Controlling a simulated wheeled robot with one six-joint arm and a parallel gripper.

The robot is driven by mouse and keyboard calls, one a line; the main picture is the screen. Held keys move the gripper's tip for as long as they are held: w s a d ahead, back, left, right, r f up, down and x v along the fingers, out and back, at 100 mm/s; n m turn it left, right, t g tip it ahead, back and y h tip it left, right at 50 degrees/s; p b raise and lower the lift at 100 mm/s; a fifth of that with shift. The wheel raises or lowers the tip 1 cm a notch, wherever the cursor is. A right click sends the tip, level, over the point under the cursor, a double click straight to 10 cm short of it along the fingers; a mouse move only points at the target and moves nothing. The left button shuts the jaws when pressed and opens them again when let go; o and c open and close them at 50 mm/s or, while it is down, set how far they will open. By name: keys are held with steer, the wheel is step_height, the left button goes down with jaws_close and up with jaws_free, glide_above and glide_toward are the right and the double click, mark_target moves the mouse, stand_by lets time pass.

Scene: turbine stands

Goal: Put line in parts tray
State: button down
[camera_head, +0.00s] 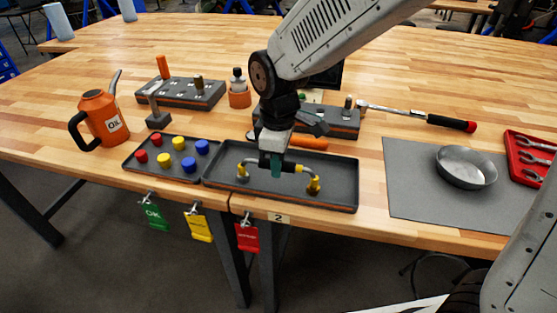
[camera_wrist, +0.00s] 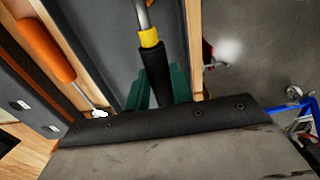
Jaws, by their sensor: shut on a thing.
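The line (camera_head: 300,168) is a bent metal tube with yellow fittings and a black middle sleeve. My gripper (camera_head: 276,168) is shut on the black sleeve, pointing down. In the wrist view, the teal fingers (camera_wrist: 160,92) sit either side of the line's sleeve (camera_wrist: 152,65), below a yellow band. The parts tray (camera_head: 336,199) is a dark, shallow tray at the table's front edge, by a "2" label. The line is within the tray's outline, its yellow ends low over the floor; I cannot tell whether they touch it. The gripper hides part of the sleeve.
A tray of coloured caps (camera_head: 187,173) adjoins on the left. An orange-handled tool (camera_head: 309,143) lies just behind the parts tray. Dark tool blocks (camera_head: 205,97) and an oil can (camera_head: 101,119) stand farther back and left. A metal bowl (camera_head: 466,170) sits on a grey mat (camera_head: 415,190) at right.

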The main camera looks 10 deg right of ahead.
steer(key=shift+s+d+f, duration=0.1)
steer(key=shift+s+f, duration=0.15)
steer(key=shift+f, duration=0.25)
steer(key=c, duration=1.3)
jaws_free()
steer(key=shift+w, duration=0.1)
steer(key=o, duration=0.3)
steer(key=shift+r, duration=0.1)
steer(key=shift+o, duration=0.2)
steer(key=shift+w+r, duration=0.1)
steer(key=shift+r, duration=3.5)
